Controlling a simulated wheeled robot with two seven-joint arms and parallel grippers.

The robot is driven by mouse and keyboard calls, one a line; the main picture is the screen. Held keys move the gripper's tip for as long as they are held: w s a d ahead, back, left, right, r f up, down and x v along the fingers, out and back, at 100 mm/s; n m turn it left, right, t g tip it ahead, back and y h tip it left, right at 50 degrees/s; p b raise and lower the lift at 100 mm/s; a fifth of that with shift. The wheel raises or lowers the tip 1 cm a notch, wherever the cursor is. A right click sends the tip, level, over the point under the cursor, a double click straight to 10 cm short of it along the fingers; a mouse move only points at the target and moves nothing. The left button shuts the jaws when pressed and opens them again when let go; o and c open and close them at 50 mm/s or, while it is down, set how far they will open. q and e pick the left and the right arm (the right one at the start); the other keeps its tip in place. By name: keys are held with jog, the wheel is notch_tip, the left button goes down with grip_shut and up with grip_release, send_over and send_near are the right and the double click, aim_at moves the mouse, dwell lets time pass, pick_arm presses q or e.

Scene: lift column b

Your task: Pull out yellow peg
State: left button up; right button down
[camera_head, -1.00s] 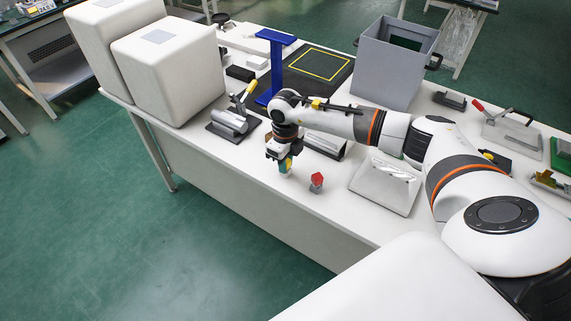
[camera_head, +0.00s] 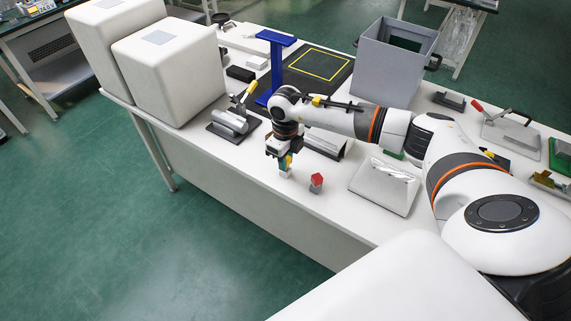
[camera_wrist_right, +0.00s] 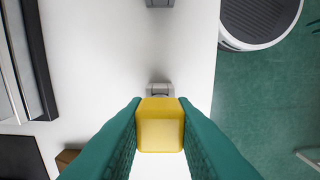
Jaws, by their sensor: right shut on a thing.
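My right gripper (camera_head: 285,161) points straight down near the table's front edge. Its green fingers are shut on the yellow peg (camera_wrist_right: 160,125), which shows in the wrist view between the fingertips. In the head view only a sliver of yellow shows between them. A small grey holder (camera_head: 286,173) stands under the gripper; its grey top also shows in the wrist view (camera_wrist_right: 160,89), just beyond the peg. I cannot tell whether the peg's lower end is clear of the holder. My left gripper is not in view.
A red peg (camera_head: 317,179) stands in another grey holder right of the gripper. A silver wedge-shaped plate (camera_head: 385,185) lies farther right. A grey cylinder fixture (camera_head: 232,121) and a blue stand (camera_head: 276,65) are behind. White boxes (camera_head: 170,70) stand at left.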

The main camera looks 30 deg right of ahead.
jog(key=shift+r+p, duration=1.9)
jog(key=shift+r, duration=0.9)
